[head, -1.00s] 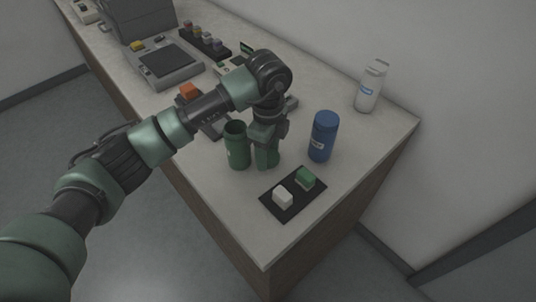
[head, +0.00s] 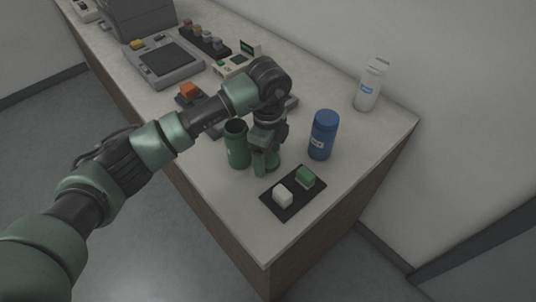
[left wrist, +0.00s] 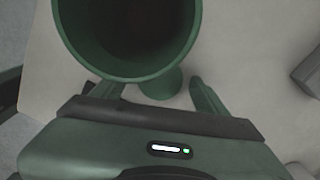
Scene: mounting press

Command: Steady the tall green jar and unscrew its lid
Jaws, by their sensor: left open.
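The tall green jar (head: 237,152) stands upright on the counter with its dark mouth open; I see no lid on it. My left gripper (head: 265,164) points down just right of the jar, open. In the left wrist view the jar's open rim (left wrist: 128,75) is large at the top, and part of its lower body shows below. The fingers of my left gripper (left wrist: 155,95) are spread on either side of that lower part; I cannot tell whether they touch it. My right gripper is not in view.
A blue jar (head: 323,137) stands right of my gripper. A black mat (head: 277,209) in front holds a white block (head: 282,195) and a green block (head: 306,177). A white bottle (head: 371,86) stands at the back. Grey equipment (head: 165,62) is at far left. The front corner is clear.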

